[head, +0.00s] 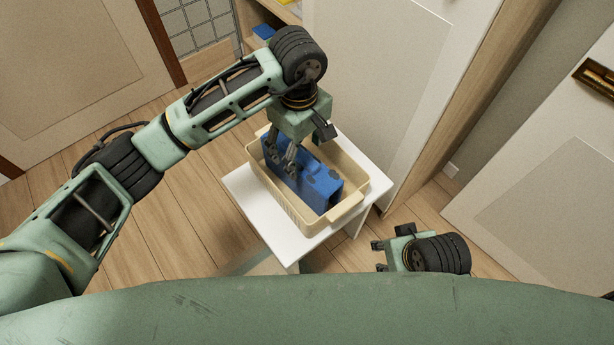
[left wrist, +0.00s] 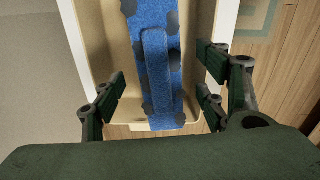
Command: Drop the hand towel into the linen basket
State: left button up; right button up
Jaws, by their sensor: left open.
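The hand towel (head: 322,187) is blue with dark spots and lies folded in the beige linen basket (head: 290,213). In the left wrist view the towel (left wrist: 158,75) runs lengthwise between the basket's walls, with a narrow raised fold in its middle. My left gripper (head: 283,161) points down over the basket, at the towel's far-left part. Its fingers (left wrist: 161,88) stand apart on either side of the towel, with gaps to it. My right gripper (head: 379,256) is at the lower right, its fingers apart and empty, away from the basket.
The basket stands on a small white table (head: 243,190) with a narrow bare margin. A white cabinet panel (head: 365,80) rises close behind it. A shelf with a blue item (head: 263,33) is at the top. Wood floor (head: 190,215) is clear to the left.

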pick_arm(q)
notch_tip(320, 180, up, 9)
jog(key=shift+r, duration=0.15)
dwell(0.4)
